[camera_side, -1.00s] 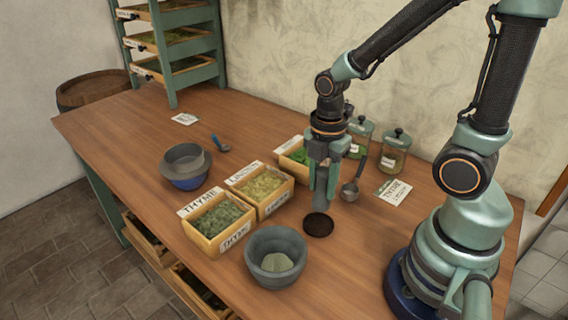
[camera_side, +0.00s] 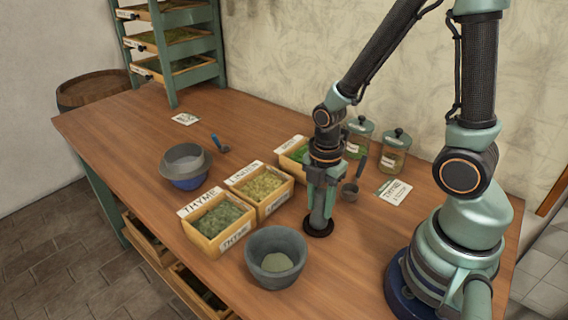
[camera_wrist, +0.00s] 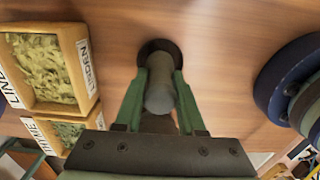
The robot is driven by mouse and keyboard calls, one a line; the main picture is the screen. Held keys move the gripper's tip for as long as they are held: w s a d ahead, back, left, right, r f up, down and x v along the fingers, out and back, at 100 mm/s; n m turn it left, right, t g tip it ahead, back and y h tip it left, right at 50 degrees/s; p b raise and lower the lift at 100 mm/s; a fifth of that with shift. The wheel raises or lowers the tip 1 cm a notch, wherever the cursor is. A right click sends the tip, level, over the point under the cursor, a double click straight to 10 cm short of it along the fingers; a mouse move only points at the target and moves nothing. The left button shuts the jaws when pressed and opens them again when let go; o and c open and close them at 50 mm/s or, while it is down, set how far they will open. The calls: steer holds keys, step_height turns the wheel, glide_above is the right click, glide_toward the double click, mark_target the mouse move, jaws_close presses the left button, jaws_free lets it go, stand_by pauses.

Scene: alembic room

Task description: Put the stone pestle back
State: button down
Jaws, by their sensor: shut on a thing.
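The stone pestle (camera_side: 316,216) is grey and upright between the fingers of my gripper (camera_side: 321,192). My gripper is shut on it; the wrist view shows the pestle (camera_wrist: 159,92) between the two green fingers (camera_wrist: 159,102). Its lower end is over the dark round rest (camera_side: 318,234), which shows in the wrist view (camera_wrist: 159,43) too. The lower end looks at or just above the rest; I cannot tell whether they touch. The grey stone mortar (camera_side: 254,262), with pale green powder in it, stands to the left in front.
Herb boxes labelled thyme (camera_side: 238,243) and linden (camera_side: 272,211) stand left of my gripper. A blue bowl with a sieve (camera_side: 187,182) is farther left.

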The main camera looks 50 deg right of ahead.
steer(key=c, duration=0.5)
jaws_free()
steer(key=shift+r, duration=0.1)
step_height(320, 180, up, 12)
steer(key=shift+f, duration=0.1)
steer(key=shift+w+r+m+t, duration=0.25)
steer(key=shift+r+m, duration=0.35)
steer(key=shift+m, duration=0.3)
step_height(320, 180, up, 7)
steer(key=w+m+t, duration=0.1)
steer(key=m+t, duration=0.4)
steer(key=m, duration=1.1)
steer(key=shift+w+a, duration=0.15)
steer(key=shift+a, duration=0.2)
steer(key=shift+r, duration=0.1)
